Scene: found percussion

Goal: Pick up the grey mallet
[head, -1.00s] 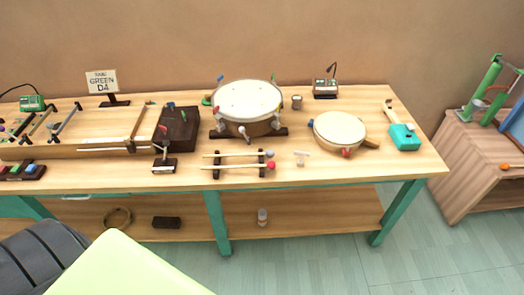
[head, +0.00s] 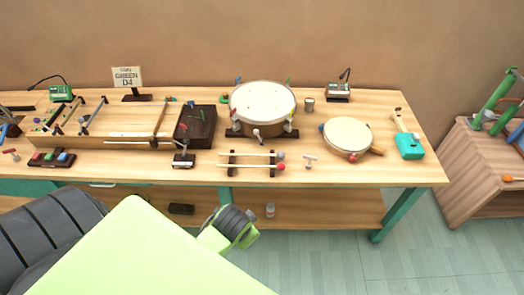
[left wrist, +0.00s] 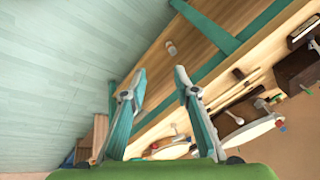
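The grey mallet (head: 281,155) lies on a small dark rack (head: 231,165) near the table's front edge, its round grey head at the right end of a pale stick. A red-headed mallet (head: 281,167) lies parallel, just in front of it. In the left wrist view my left gripper (left wrist: 159,74) is open, its two fingers spread with nothing between them. The rack's pale sticks (left wrist: 238,94) show to the right of the fingers there, apart from them; which head is grey cannot be told. In the head view only my arm shows, not the fingertips. My right gripper is not in view.
A large drum (head: 263,103) stands behind the rack, a dark box (head: 195,128) to its left. A small pale T-shaped piece (head: 310,162) and a flat drum (head: 347,135) are to the right. A bottle (head: 270,210) stands on the lower shelf.

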